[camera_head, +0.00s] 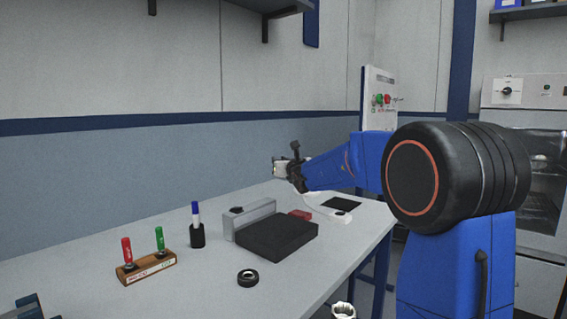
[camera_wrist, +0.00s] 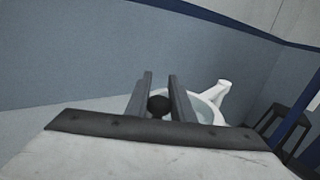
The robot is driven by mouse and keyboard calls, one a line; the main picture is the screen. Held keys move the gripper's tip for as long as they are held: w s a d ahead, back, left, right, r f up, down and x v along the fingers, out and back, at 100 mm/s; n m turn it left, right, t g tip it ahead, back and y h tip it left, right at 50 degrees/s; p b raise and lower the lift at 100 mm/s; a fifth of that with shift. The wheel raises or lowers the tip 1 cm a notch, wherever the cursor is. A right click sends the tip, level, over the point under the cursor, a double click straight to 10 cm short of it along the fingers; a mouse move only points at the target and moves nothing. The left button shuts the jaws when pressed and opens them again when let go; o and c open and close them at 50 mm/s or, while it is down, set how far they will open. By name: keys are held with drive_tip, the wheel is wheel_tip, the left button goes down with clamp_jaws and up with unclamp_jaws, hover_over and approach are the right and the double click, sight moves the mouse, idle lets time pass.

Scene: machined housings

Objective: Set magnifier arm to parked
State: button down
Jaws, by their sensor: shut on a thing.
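The magnifier shows in the wrist view as a pale ring with a glassy lens (camera_wrist: 207,108) and a white arm (camera_wrist: 224,89) rising on its right. A dark round knob (camera_wrist: 158,105) at the ring's near left side sits between my two fingers. My gripper (camera_wrist: 160,77) is shut on this knob. In the head view my gripper (camera_head: 296,173) is above the far part of the workbench. My blue arm covers most of the magnifier there; a white base (camera_head: 341,217) shows on the bench below. The parked position is not clearly marked in either view.
On the workbench (camera_head: 190,290) are a black block (camera_head: 277,238), a grey block behind it, a red piece (camera_head: 300,214), a dark mat (camera_head: 341,203), a black ring (camera_head: 247,278), a marker cup (camera_head: 197,236) and a wooden holder (camera_head: 148,268). A wall runs behind.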

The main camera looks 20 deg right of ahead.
drive_tip(key=shift+r, duration=0.1)
idle(0.3)
drive_tip(key=c, duration=1.5)
unclamp_jaws()
drive_tip(key=shift+c, duration=0.2)
drive_tip(key=s, duration=1.7)
drive_tip(key=shift+s, duration=0.2)
